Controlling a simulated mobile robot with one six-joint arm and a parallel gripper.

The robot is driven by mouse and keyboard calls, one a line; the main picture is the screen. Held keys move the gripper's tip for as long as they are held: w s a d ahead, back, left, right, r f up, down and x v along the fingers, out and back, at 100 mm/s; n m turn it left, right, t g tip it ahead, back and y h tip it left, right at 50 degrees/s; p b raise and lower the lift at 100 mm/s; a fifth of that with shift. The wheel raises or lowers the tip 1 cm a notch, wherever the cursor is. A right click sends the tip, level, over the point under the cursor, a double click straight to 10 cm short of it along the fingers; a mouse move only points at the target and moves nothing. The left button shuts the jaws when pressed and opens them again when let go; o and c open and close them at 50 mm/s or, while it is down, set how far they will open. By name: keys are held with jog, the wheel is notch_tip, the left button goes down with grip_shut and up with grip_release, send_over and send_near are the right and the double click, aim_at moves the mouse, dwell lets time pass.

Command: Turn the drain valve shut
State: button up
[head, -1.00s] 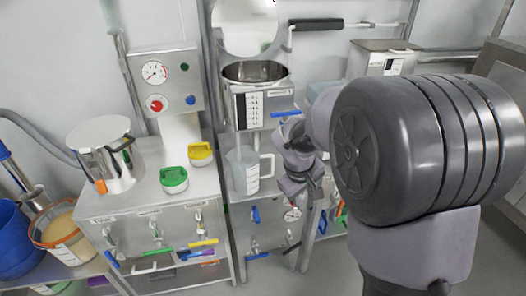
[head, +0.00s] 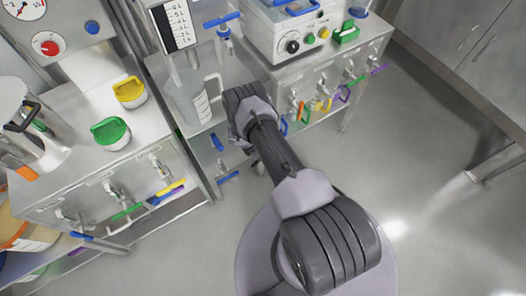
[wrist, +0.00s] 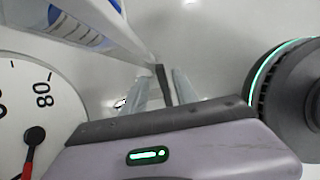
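No readable label marks the drain valve. In the head view a valve with a blue lever (head: 222,20) projects from the scaled vessel (head: 178,22), its lever roughly level. Two more blue levers, an upper (head: 216,142) and a lower (head: 228,177), show on the cabinet front below the jug. My arm's dark joint hides my gripper in the head view. In the wrist view my gripper (wrist: 158,88) has its fingers apart, with a dark narrow bar showing between them. I cannot tell whether they touch it. A blue and white part (wrist: 85,18) lies beyond, upper left.
A clear jug (head: 195,100) stands beside my arm. A round gauge (wrist: 35,110) with a red needle is close at left in the wrist view. Coloured levers line the right bench (head: 325,80) and left bench (head: 95,195).

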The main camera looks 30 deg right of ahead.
jog(key=b+x, duration=0.2)
jog(key=x, duration=0.4)
jog(key=shift+s+r+b, duration=0.1)
jog(key=shift+s+b, duration=0.1)
jog(key=shift+b, duration=0.15)
jog(key=shift+c, duration=0.2)
grip_shut()
